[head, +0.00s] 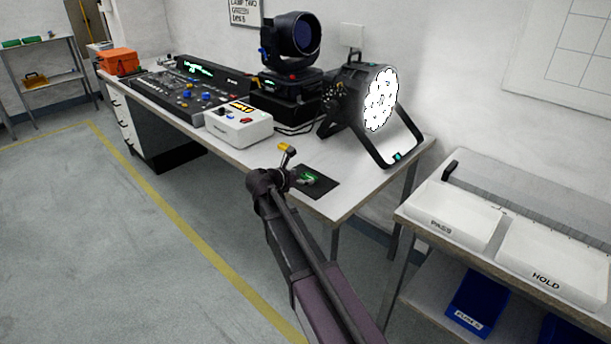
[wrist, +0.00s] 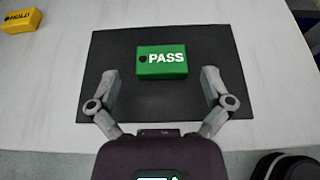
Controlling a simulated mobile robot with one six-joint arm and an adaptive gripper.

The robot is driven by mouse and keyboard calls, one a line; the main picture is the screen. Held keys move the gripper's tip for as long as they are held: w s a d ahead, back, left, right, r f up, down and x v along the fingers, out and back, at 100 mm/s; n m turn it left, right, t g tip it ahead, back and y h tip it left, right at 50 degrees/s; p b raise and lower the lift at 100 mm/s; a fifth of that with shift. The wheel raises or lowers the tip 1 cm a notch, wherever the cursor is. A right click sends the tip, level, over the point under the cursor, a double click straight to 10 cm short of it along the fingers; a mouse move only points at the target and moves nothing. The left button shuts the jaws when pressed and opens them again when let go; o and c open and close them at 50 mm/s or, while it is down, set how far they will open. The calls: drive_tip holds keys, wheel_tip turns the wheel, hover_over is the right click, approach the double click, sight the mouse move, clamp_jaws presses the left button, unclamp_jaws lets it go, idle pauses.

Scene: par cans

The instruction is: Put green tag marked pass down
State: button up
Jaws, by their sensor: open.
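The green tag marked PASS (wrist: 161,62) lies on a black mat (wrist: 112,50) in the wrist view. My gripper (wrist: 160,78) is open over the mat, its two fingers apart on either side of the tag's near edge. The fingers do not visibly touch the tag. In the head view my gripper (head: 290,165) is above the front right of the table, and the green tag (head: 310,179) shows partly behind it on the black mat (head: 326,188).
A yellow tag marked HOLD (wrist: 20,20) lies left of the mat. A lit par can (head: 378,98) stands at the table's (head: 345,205) right end. A white control box (head: 238,124) stands behind left. White trays marked PASS (head: 455,217) and HOLD (head: 552,264) sit on a right bench.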

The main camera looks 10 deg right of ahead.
drive_tip(key=p+v, duration=0.3)
drive_tip(key=v, duration=0.7)
drive_tip(key=shift+p, duration=0.3)
drive_tip(key=shift+r, duration=0.1)
drive_tip(key=shift+s, duration=0.1)
